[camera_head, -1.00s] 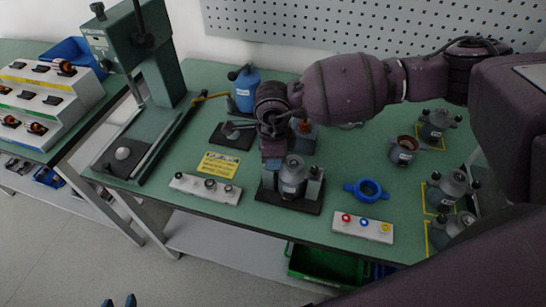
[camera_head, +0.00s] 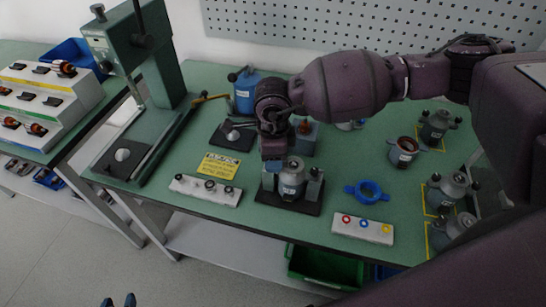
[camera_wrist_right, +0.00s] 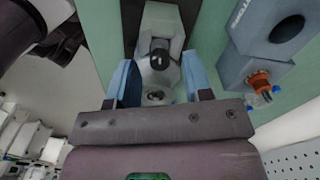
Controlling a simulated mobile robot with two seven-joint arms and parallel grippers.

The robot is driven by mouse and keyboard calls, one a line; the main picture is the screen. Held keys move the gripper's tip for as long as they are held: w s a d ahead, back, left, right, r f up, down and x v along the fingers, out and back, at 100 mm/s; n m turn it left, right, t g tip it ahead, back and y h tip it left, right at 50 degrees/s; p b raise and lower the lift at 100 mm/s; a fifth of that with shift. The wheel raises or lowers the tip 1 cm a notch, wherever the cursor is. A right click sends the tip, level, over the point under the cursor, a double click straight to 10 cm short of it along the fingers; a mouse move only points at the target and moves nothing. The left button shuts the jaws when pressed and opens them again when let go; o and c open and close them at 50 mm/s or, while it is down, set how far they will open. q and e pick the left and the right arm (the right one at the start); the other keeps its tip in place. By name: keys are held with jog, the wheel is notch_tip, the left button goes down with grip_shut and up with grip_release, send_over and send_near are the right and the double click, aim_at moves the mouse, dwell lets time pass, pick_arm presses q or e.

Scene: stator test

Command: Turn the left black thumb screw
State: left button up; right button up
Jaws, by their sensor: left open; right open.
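The fixture (camera_head: 275,200) is a black base plate holding a grey stator cylinder (camera_head: 292,183), with a grey block and black screw on its right side (camera_head: 314,184). My right gripper (camera_head: 272,168) points down over the fixture's left side and hides most of the left block and its screw in the head view. In the right wrist view, a black thumb screw (camera_wrist_right: 160,57) on a grey block shows between the open blue fingers of my right gripper (camera_wrist_right: 160,76). Contact cannot be told. My left gripper (camera_head: 118,301) shows only its open, empty fingertips at the bottom edge.
A blue ring (camera_head: 368,192) and a white block with coloured rings (camera_head: 362,228) lie right of the fixture. A white block with dark rings (camera_head: 205,190) lies left. Grey housings (camera_head: 437,125) stand at right.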

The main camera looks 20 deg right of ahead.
pick_arm(q)
jog(key=shift+s+f, duration=0.1)
jog(key=shift+s, duration=0.15)
pick_arm(e)
notch_tip(320, 180, up, 10)
jog(key=shift+f, duration=0.15)
pick_arm(q)
jog(key=shift+w, duration=0.1)
